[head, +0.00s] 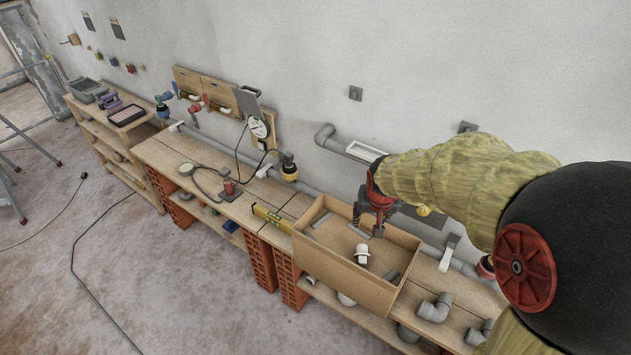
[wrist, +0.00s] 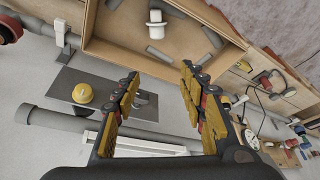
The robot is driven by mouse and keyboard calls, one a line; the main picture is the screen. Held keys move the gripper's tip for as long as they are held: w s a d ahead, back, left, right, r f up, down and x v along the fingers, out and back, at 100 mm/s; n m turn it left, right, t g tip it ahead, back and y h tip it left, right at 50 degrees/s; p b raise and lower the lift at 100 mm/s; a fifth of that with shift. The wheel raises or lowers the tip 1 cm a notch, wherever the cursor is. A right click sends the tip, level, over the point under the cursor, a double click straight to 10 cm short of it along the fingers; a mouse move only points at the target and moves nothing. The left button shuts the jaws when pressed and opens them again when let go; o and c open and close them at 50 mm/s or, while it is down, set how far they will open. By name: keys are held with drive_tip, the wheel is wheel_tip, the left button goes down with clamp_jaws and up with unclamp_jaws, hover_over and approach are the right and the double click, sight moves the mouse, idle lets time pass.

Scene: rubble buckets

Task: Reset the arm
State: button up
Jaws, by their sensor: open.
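My gripper (head: 369,225) is above the back part of an open cardboard box (head: 345,272) on the wooden bench. In the wrist view my gripper (wrist: 160,82) shows two yellow-padded fingers spread apart with nothing between them. The box also shows in the wrist view (wrist: 115,52), beyond the fingertips. Inside it lie a white fitting (head: 362,254) and several short grey pieces. My arm reaches in from the right, in a yellow-green sleeve.
Grey pipe elbows (head: 434,308) lie on the bench right of the box. A yellow level (head: 272,217) and a red tool (head: 228,188) lie to its left. A grey pipe (head: 225,155) runs along the wall behind. The floor in front is mostly clear, with a dark cable.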

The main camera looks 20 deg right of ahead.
drive_tip(key=s+a+r+n+b, duration=0.2)
drive_tip(key=s+a, duration=0.4)
drive_tip(key=s, duration=0.4)
drive_tip(key=s+a+r+n+t+y+b, duration=0.1)
drive_tip(key=s+a+r+n+b, duration=0.1)
drive_tip(key=s+a+b, duration=0.5)
drive_tip(key=s+r, duration=0.1)
drive_tip(key=s, duration=0.1)
drive_tip(key=shift+s+r+t+y, duration=0.3)
drive_tip(key=shift+s+r, duration=0.1)
drive_tip(key=shift+a, duration=0.1)
drive_tip(key=shift+c, duration=0.5)
